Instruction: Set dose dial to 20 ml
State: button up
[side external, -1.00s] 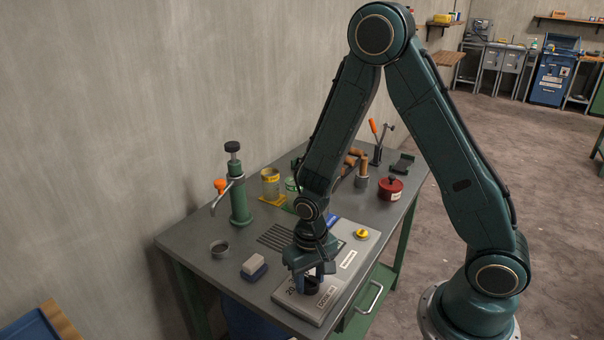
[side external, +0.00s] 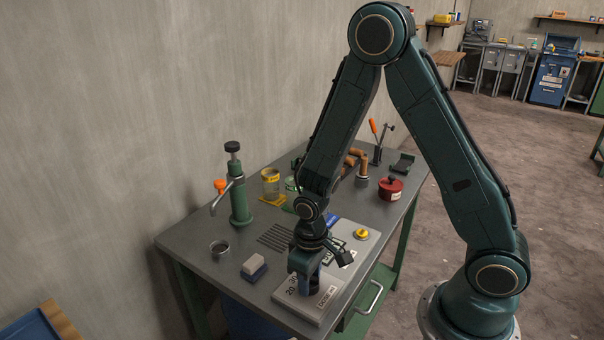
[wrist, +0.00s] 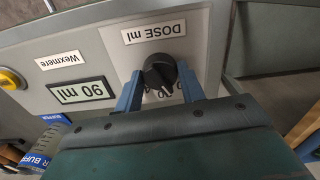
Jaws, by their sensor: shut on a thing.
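The dose dial (wrist: 160,72) is a round black knob on the light panel of a grey dosing unit (side external: 345,262). A white "DOSE ml" label (wrist: 153,33) sits beside it, upside down in the wrist view. My gripper (wrist: 159,76) is shut on the dial, with one blue finger on each side. It also shows in the side view (side external: 306,286), low over the near end of the unit, where it hides most of the dial. A display (wrist: 82,91) seems to read 90 ml. The scale numbers by the dial are partly hidden by the fingers.
A yellow button (side external: 361,234) is on the unit's far end. A green press (side external: 238,190), jars and a red pot (side external: 391,188) stand farther back.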

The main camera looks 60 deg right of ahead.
jog(key=n, duration=0.3)
jog(key=shift+n, duration=0.3)
dwell(0.4)
jog(key=o, duration=1)
jog(key=shift+r, duration=0.2)
notch_tip(320, 180, up, 14)
jog(key=shift+f, duration=0.25)
dwell(0.4)
